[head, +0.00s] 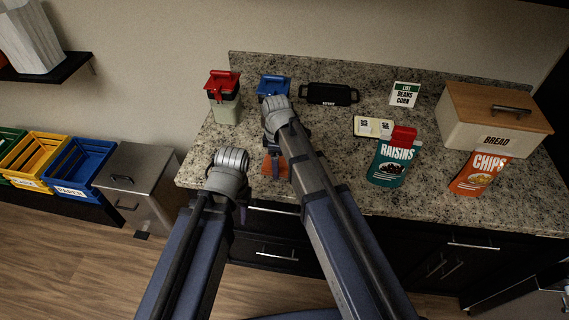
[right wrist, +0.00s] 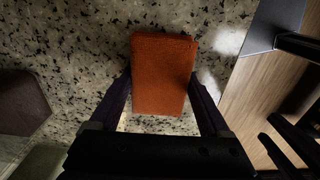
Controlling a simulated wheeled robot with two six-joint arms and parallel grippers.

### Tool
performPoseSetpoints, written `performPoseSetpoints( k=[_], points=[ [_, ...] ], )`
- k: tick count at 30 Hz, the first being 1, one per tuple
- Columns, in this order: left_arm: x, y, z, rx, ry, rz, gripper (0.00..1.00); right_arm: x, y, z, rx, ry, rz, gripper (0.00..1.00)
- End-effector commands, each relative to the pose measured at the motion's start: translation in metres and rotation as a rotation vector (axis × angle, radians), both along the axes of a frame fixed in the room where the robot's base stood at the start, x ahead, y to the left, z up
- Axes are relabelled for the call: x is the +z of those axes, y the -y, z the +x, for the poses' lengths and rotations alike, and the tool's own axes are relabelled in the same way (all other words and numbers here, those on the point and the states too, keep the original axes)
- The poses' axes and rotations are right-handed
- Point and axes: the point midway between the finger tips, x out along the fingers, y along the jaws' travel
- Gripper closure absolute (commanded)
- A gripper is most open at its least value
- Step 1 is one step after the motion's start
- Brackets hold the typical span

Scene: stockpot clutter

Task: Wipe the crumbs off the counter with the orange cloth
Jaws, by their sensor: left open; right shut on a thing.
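The orange cloth (head: 270,167) is on the speckled counter near its front left edge, partly hidden by my right arm in the head view. In the right wrist view the cloth (right wrist: 163,72) shows as a thick orange block between the two fingers. My right gripper (head: 277,150) is shut on it, with the cloth at or just above the counter. My left gripper (head: 242,208) is open and empty at the counter's front edge, left of the cloth. I cannot make out crumbs against the speckled stone; pale patches (right wrist: 230,38) beside the cloth may be glare.
A red-lidded container (head: 225,108) and a blue-lidded one (head: 272,84) stand behind. A black pan (head: 330,94), list card (head: 404,95), raisins bag (head: 393,165), chips bag (head: 480,173) and bread box (head: 492,118) occupy the right. A steel bin (head: 137,185) stands left of the counter (head: 330,140).

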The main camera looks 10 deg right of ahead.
Motion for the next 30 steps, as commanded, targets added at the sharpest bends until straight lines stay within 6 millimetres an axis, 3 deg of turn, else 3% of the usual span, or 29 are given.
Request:
performPoseSetpoints(
  k=[14,30],
  points=[
    [0.006,0.0,0.0,0.0,0.0,0.0,0.55,0.006,-0.004,0.001,-0.001,0.0,0.0,0.64],
    [0.057,0.0,0.0,0.0,0.0,0.0,0.55,0.057,-0.004,0.001,-0.001,0.0,0.0,0.64]
  ],
)
